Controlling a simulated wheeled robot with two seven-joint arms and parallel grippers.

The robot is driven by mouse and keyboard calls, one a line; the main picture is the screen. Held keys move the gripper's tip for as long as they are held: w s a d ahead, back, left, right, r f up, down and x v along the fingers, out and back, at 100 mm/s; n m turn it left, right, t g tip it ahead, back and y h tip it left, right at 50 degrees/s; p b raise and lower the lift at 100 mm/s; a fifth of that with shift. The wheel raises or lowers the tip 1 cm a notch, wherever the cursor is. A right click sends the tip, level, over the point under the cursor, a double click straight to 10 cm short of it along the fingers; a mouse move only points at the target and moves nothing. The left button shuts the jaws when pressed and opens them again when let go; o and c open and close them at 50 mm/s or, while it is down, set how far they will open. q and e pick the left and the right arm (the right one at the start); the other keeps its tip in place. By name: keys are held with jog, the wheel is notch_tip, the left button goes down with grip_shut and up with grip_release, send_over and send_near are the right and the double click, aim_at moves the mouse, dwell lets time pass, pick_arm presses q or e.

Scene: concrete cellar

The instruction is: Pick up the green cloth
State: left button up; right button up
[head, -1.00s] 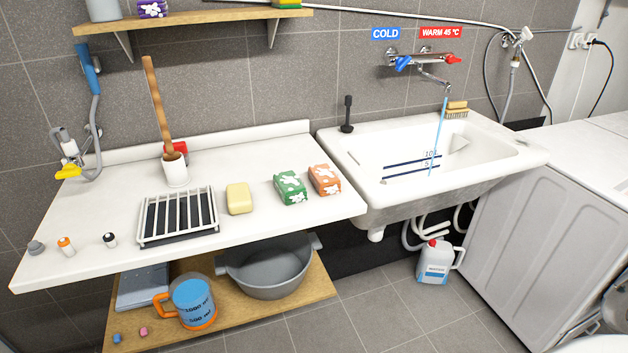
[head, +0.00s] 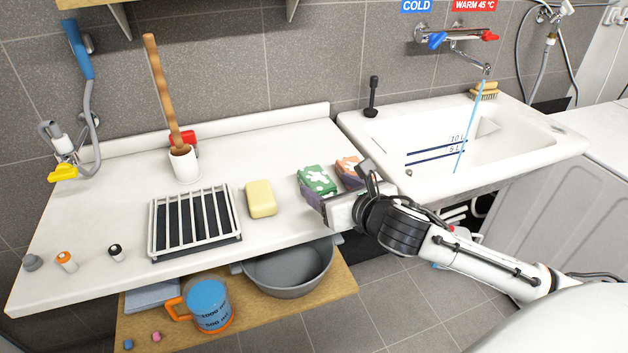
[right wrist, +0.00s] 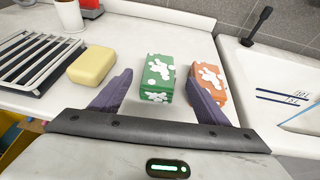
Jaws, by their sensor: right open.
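The green cloth (head: 317,179) is a folded block with white splotches, lying on the white counter. It also shows in the right wrist view (right wrist: 158,76), between the two fingers and a little beyond their tips. My right gripper (head: 310,196) reaches in from the right, low over the counter's front part. In the right wrist view its purple fingers (right wrist: 156,90) are spread wide, with nothing held. An orange cloth (head: 348,168) with white splotches lies just right of the green one, partly hidden by the gripper; the right finger is close to it. My left gripper is not in view.
A yellow sponge-like block (head: 260,198) lies left of the green cloth, then a white rack (head: 152,229). The sink (head: 400,134) stands to the right. A grey basin (head: 290,275) and a blue jug (head: 208,302) are on the shelf below.

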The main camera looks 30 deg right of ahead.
aim_at(322, 183)
jog(key=x, duration=0.6)
jog(key=shift+w+f, duration=0.2)
jog(key=shift+w, duration=0.1)
jog(key=c, duration=1.1)
